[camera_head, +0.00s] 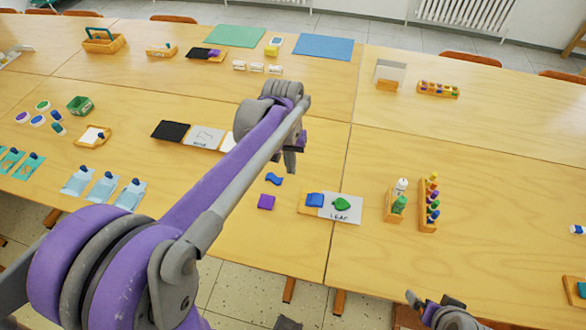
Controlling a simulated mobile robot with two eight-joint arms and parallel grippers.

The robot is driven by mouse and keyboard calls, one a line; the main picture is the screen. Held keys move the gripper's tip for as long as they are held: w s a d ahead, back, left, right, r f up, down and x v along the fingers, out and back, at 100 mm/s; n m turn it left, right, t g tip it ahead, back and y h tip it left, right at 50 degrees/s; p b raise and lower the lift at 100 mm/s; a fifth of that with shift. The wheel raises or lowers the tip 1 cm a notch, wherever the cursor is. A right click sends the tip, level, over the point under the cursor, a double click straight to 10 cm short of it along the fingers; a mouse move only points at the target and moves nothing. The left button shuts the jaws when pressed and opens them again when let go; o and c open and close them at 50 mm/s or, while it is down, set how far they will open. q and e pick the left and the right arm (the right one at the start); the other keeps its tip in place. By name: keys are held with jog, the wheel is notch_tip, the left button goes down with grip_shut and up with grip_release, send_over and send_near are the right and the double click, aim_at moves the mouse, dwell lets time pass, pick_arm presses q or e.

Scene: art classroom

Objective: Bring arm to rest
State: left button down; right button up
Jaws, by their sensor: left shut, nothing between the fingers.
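My left arm reaches in from the lower left across the table, with its wrist bent downward. My left gripper (291,160) hangs over the middle of the wooden table (330,110), shut and empty, partly hidden by its own wrist. A small grey and purple part of my right arm (442,312) shows at the bottom edge, and its fingers cannot be made out clearly.
Near the left gripper lie a blue wavy piece (273,179), a purple square (266,202) and a card with a green leaf (341,204). Racks of small bottles (428,205) stand to the right. Black and white cards (171,131) lie left. The far right tabletop is mostly clear.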

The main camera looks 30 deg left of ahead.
dwell(0.4)
pick_arm(q)
jog(key=s+d+f+m+t, duration=0.1)
jog(key=s+d+t, duration=0.1)
jog(key=s, duration=0.5)
jog(key=s+d+f+m+t+p, duration=0.1)
jog(key=s+d+m+t, duration=0.1)
jog(key=s, duration=0.6)
jog(key=shift+d+t+y, duration=0.4)
jog(key=shift+d+t, duration=0.2)
jog(key=shift+d, duration=0.6)
